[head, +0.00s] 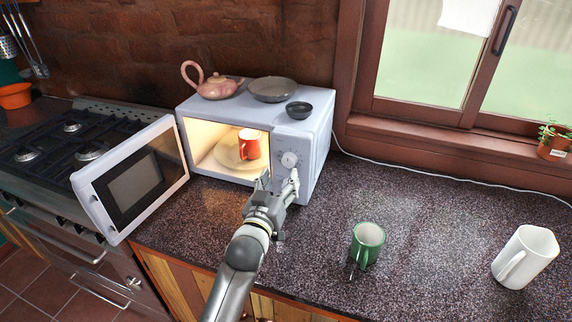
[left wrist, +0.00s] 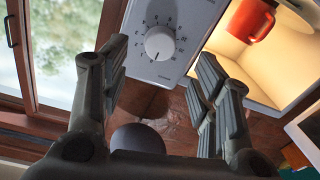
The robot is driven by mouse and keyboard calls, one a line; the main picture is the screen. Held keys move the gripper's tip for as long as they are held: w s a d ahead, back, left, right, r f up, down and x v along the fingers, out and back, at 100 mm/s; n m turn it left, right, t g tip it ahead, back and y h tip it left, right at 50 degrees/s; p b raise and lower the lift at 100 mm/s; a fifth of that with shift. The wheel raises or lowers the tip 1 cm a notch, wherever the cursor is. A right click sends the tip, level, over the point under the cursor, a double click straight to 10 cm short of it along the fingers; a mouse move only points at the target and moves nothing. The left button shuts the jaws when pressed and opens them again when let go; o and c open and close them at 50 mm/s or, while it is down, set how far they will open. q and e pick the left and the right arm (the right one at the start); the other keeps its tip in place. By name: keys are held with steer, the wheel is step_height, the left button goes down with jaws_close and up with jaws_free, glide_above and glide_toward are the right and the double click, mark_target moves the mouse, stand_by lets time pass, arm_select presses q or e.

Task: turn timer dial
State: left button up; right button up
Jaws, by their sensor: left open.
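The timer dial (head: 289,159) is a round white knob with a printed scale on the front panel of the white microwave (head: 312,140). In the left wrist view the dial (left wrist: 160,43) shows between my two fingers, with a pointer mark on its face. My left gripper (head: 279,178) is open and empty, just in front of and slightly below the dial. It does not look to be touching the dial; the exact gap is hard to tell. The microwave door (head: 134,184) stands wide open to the left. My right gripper is not in view.
A red mug (head: 249,144) stands on the plate inside the lit microwave. A teapot (head: 215,87), a shallow dish (head: 273,89) and a small dark bowl (head: 299,110) are on top.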

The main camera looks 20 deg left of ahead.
mark_target(288, 163)
arm_select(q)
steer(key=shift+w+p, duration=0.55)
steer(key=shift+w, duration=2.5)
steer(key=shift+c, duration=0.3)
steer(key=c, duration=1)
